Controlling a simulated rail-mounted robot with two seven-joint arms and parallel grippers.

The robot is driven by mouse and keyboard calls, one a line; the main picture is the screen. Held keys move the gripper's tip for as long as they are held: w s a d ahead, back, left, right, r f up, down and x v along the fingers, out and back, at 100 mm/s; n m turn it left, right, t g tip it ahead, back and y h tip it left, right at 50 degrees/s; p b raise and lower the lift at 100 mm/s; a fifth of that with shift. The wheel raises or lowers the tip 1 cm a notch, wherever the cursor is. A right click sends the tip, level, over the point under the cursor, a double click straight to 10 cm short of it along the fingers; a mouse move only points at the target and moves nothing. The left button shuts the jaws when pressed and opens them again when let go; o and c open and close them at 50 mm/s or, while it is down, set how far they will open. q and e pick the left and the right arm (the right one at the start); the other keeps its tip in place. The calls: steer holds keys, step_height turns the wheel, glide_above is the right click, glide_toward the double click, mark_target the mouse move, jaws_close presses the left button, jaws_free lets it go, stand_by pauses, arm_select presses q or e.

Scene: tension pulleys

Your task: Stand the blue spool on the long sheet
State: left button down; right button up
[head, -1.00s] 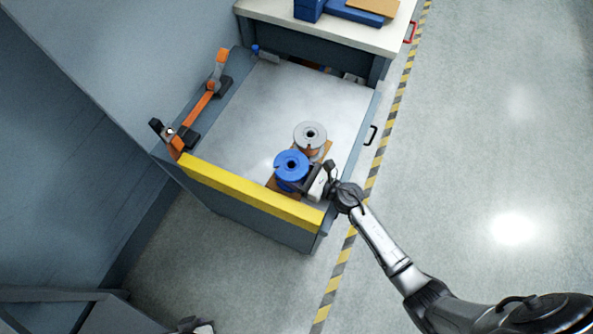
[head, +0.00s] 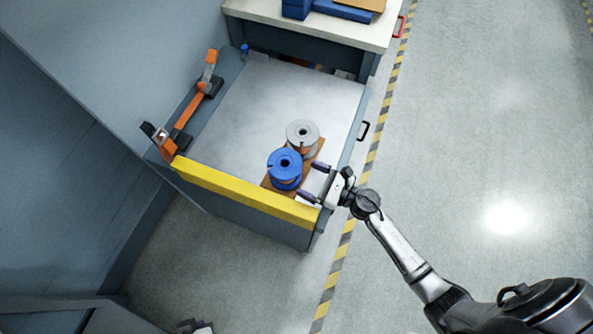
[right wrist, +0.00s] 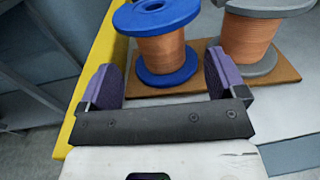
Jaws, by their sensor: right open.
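The blue spool (head: 284,171), wound with copper wire, stands upright on a long brown sheet (head: 318,149) on the cart top. In the right wrist view the blue spool (right wrist: 162,52) has its lower flange flat on the sheet (right wrist: 284,75). A grey spool (head: 292,134) stands upright on the same sheet, close beside it. My right gripper (head: 310,181) is open and empty just right of the blue spool; its purple fingers (right wrist: 163,78) are apart from it. Part of my left gripper (head: 195,326) shows at the bottom edge; its jaws are unclear.
A yellow bar (head: 245,191) runs along the cart's front edge. An orange clamp-like fixture (head: 188,112) stands on the left side. A white bench (head: 330,32) with blue boxes adjoins the back. The left middle of the cart top is clear.

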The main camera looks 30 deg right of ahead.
steer(key=shift+v, duration=2.8)
steer(key=shift+w+d+r+m+t+h, duration=0.1)
steer(key=shift+w+r+m+t+h, duration=0.2)
steer(key=shift+m, duration=0.4)
steer(key=s+d+r+m+h, duration=0.1)
steer(key=d+m+h, duration=0.2)
steer(key=m+h, duration=0.7)
steer(key=s+d+r+m+h, duration=0.2)
steer(key=d+m+h, duration=0.1)
steer(key=m, duration=1.3)
steer(key=s+a+f+m+g+y, duration=0.1)
steer(key=s+a+m+g, duration=0.2)
steer(key=s+m+g, duration=0.2)
steer(key=s+a+f+m+g+y, duration=0.2)
steer(key=s+m+g, duration=0.4)
steer(key=s+m, duration=0.3)
steer(key=shift+s+a, duration=0.6)
steer(key=shift+a, duration=0.3)
